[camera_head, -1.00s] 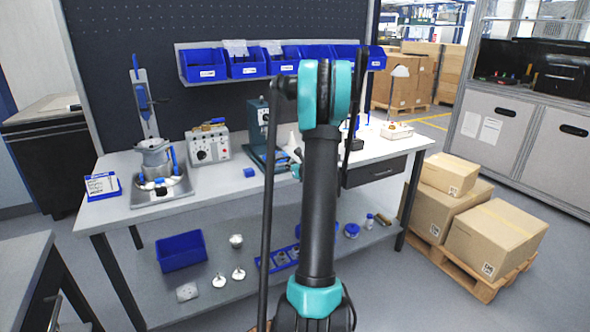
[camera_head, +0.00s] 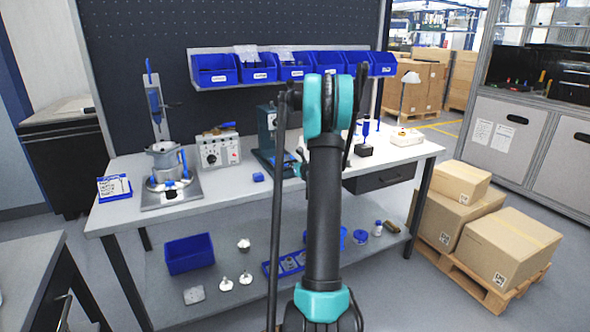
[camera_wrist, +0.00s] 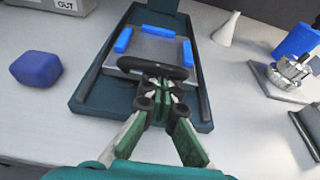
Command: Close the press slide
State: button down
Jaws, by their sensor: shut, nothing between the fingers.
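The press (camera_head: 267,132) is a dark teal frame on the workbench, partly hidden behind my arm in the head view. In the wrist view its teal base (camera_wrist: 88,88) holds the press slide (camera_wrist: 158,48), a grey plate with blue blocks at its edges. A dark oval handle (camera_wrist: 130,65) is at the slide's near edge. My gripper (camera_wrist: 160,84) is shut and empty, with its fingertips right at the handle. Whether they touch it I cannot tell. The slide stands out toward the near end of the base.
A blue block (camera_wrist: 36,68) lies left of the press. A white cone (camera_wrist: 226,29) and a metal fixture (camera_wrist: 290,72) stand to its right. Blue bins (camera_head: 255,68) hang above the workbench (camera_head: 115,215). Cartons (camera_head: 510,247) on a pallet stand at right.

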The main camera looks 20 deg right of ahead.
aim_at(281, 157)
jog(key=w, duration=1.3)
jog(key=shift+a, duration=0.25)
jog(key=shift+w+r, duration=0.1)
